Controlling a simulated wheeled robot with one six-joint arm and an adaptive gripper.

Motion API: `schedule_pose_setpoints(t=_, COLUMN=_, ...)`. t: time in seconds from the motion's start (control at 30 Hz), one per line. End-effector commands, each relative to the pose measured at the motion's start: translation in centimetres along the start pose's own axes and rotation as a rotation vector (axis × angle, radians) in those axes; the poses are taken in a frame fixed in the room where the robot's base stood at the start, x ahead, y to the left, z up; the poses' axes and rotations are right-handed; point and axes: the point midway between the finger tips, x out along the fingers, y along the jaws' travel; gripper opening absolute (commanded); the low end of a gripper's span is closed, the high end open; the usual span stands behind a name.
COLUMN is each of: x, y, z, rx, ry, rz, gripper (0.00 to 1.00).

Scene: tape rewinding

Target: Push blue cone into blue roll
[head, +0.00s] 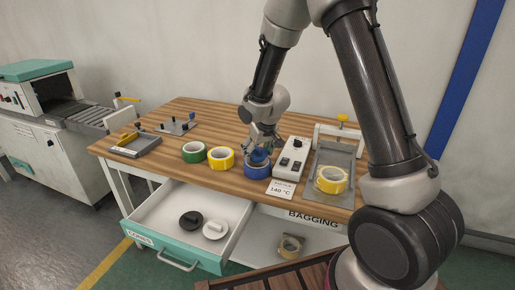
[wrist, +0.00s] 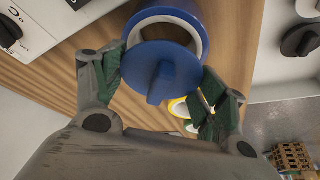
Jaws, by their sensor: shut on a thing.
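The blue roll (head: 257,171) stands on the wooden table near its front edge, left of the control box. In the wrist view the blue roll (wrist: 187,17) shows its pale inner ring. The blue cone (head: 260,156) is at the top of the roll. In the wrist view the blue cone (wrist: 162,72), with a round flange and a grip bar, covers part of the roll's opening, off-centre. My gripper (head: 262,144) is shut on the blue cone from above; it also shows in the wrist view (wrist: 165,76). How deep the cone sits is hidden.
Yellow (head: 221,158) and green (head: 193,152) rolls stand to the left. A control box (head: 291,158) is close on the right, beside a tray (head: 345,160) with another yellow roll. The open drawer (head: 160,212) below holds a black cone and a white cone.

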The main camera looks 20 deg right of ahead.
Motion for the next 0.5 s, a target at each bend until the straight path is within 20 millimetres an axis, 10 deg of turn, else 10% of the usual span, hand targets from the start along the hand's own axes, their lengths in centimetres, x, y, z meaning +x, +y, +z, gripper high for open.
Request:
schedule_pose_setpoints(t=0.27, x=0.14, y=-0.02, z=0.05, rx=0.000, ry=0.001, rz=-0.001, gripper=0.54)
schedule_pose_setpoints(t=0.3, x=0.14, y=-0.02, z=0.05, rx=0.000, ry=0.000, rz=-0.001, gripper=0.80)
schedule_pose_setpoints(t=0.5, x=0.14, y=-0.02, z=0.06, rx=0.000, ry=0.000, rz=-0.001, gripper=0.97)
